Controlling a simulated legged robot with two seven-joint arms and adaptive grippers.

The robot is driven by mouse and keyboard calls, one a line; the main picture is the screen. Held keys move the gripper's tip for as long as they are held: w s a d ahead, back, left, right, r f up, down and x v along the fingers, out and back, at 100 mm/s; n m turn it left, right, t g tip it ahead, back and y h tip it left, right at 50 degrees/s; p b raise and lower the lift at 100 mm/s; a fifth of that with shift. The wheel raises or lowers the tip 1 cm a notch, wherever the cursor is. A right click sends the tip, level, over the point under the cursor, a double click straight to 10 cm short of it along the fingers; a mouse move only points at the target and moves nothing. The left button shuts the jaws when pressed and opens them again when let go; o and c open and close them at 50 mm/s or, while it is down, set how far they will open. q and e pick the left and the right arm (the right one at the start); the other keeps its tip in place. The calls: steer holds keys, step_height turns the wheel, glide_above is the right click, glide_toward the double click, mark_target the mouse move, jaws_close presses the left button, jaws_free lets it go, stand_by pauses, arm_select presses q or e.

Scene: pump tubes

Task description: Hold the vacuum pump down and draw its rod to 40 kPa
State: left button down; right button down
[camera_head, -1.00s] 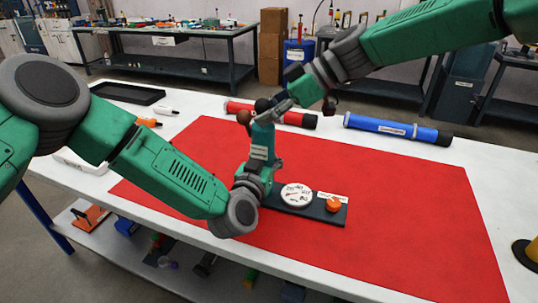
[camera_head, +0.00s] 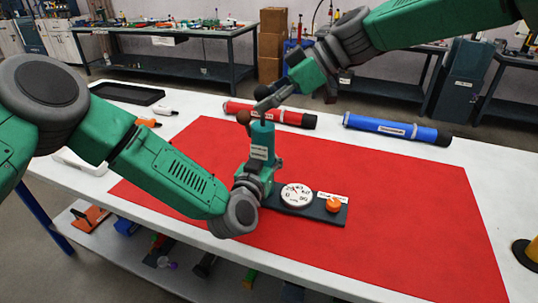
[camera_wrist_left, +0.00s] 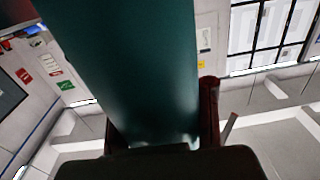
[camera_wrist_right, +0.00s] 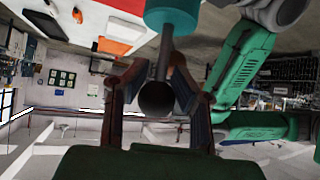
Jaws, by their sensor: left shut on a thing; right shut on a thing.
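The vacuum pump has an upright teal barrel (camera_head: 262,136) beside a dark base plate (camera_head: 318,209) with a white dial gauge (camera_head: 296,195) on the red mat. The dial's reading is too small to tell. My left gripper (camera_head: 254,176) is shut on the lower barrel, which fills the left wrist view (camera_wrist_left: 140,70) between its fingers. My right gripper (camera_head: 264,98) is above the barrel, shut on the rod's dark round knob (camera_wrist_right: 158,100). In the right wrist view a length of grey rod (camera_wrist_right: 163,58) shows between knob and barrel.
An orange knob (camera_head: 333,204) sits on the plate. A red tube (camera_head: 290,117) and a blue tube (camera_head: 397,130) lie behind, along the red mat's (camera_head: 400,225) far edge. A black tray (camera_head: 127,93) lies at the back left. The mat's right side is clear.

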arm_select(q)
steer(key=shift+f, duration=0.1)
arm_select(e)
steer(key=shift+w+d+r, duration=0.15)
steer(key=shift+w+r, duration=0.1)
steer(key=shift+r, duration=0.45)
steer(key=shift+f, duration=0.35)
steer(key=c, duration=1)
jaws_free()
steer(key=shift+s, duration=0.1)
steer(key=shift+o, duration=0.2)
steer(key=shift+s, duration=0.1)
